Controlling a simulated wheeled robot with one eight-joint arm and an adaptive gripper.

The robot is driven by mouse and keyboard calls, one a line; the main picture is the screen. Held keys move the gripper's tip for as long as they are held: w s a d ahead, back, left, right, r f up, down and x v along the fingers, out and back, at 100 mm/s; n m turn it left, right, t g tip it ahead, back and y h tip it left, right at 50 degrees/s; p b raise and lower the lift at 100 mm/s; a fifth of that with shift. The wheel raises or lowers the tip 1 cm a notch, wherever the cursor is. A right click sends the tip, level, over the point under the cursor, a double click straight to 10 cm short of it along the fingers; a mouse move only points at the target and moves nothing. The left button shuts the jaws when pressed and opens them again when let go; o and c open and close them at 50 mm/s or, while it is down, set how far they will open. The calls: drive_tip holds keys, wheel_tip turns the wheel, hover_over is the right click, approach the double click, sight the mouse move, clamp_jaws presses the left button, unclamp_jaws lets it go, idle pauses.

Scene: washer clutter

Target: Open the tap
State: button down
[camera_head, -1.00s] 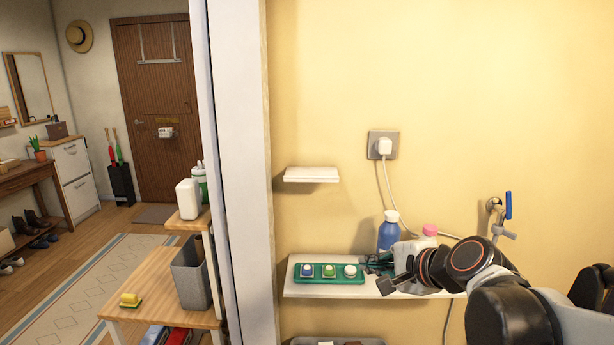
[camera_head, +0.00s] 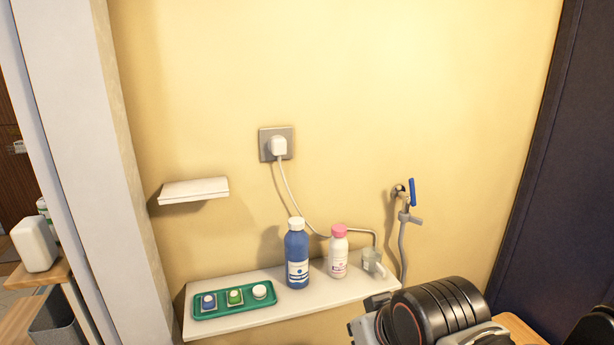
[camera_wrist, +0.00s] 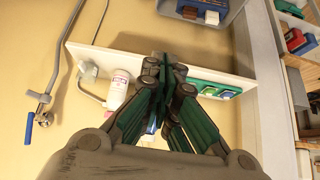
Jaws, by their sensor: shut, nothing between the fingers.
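The tap (camera_head: 403,205) is on the yellow wall, right of the shelf, with a blue lever handle (camera_head: 412,192) standing upright beside its body. A grey hose runs down from it. In the wrist view the tap (camera_wrist: 40,98) is at the left edge, its blue handle (camera_wrist: 29,129) pointing down in the picture. My gripper (camera_wrist: 162,72) is shut and empty in the wrist view, well apart from the tap, in front of the shelf. In the head view only a dark part of my arm shows at the lower right, and the fingers are out of sight.
The white shelf (camera_head: 335,294) holds a blue bottle (camera_head: 297,262), a white bottle with a pink cap (camera_head: 338,256) and a green tray (camera_head: 205,311). A plug sits in a wall socket (camera_head: 264,146). A dark panel (camera_head: 560,150) stands at the right. The wall around the tap is bare.

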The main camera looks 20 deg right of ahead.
drive_tip(key=shift+d, duration=0.1)
drive_tip(key=n+t+h+p, duration=0.2)
drive_tip(key=n+t+h, duration=0.6)
drive_tip(key=n+h, duration=0.5)
approach(411, 192)
drive_tip(key=w+a+m, duration=0.1)
drive_tip(key=w+a, duration=0.1)
drive_tip(key=w, duration=0.4)
drive_tip(key=shift+h, duration=0.3)
drive_tip(key=shift+w+d+r, duration=0.15)
drive_tip(key=shift+d+r, duration=0.2)
drive_tip(key=shift+d, duration=0.35)
drive_tip(key=shift+w+d+r, duration=0.15)
drive_tip(key=shift+d+r, duration=0.15)
drive_tip(key=shift+d, duration=0.4)
drive_tip(key=shift+w+d+r, duration=0.2)
drive_tip(key=shift+d+r, duration=0.15)
drive_tip(key=shift+d, duration=0.4)
